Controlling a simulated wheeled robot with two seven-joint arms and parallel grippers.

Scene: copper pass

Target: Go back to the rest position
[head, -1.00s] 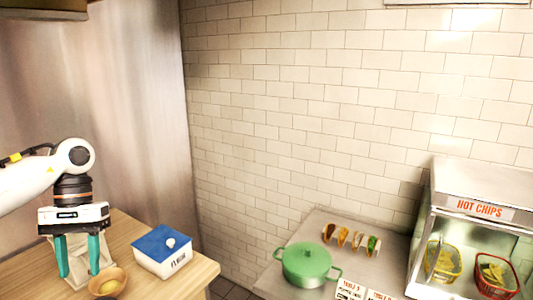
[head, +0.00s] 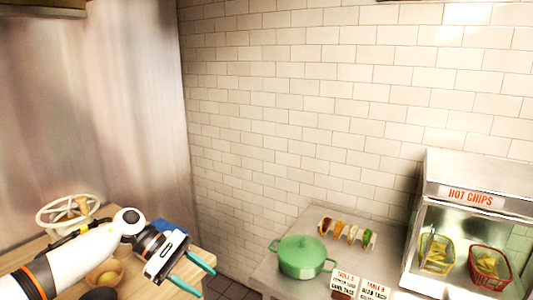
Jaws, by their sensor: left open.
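My left gripper (head: 189,276) is in the head view at the lower left, its arm reaching in from the left across the wooden counter. Its two teal fingers are apart with nothing between them, and they point to the lower right past the counter's right edge. My right gripper is not in view. The arm covers most of the white box with the blue lid (head: 168,226); only part of the lid shows.
A green lidded pot (head: 301,258), tacos (head: 347,233) and table cards (head: 345,281) are on the steel counter. A hot chips warmer (head: 473,193) stands at right.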

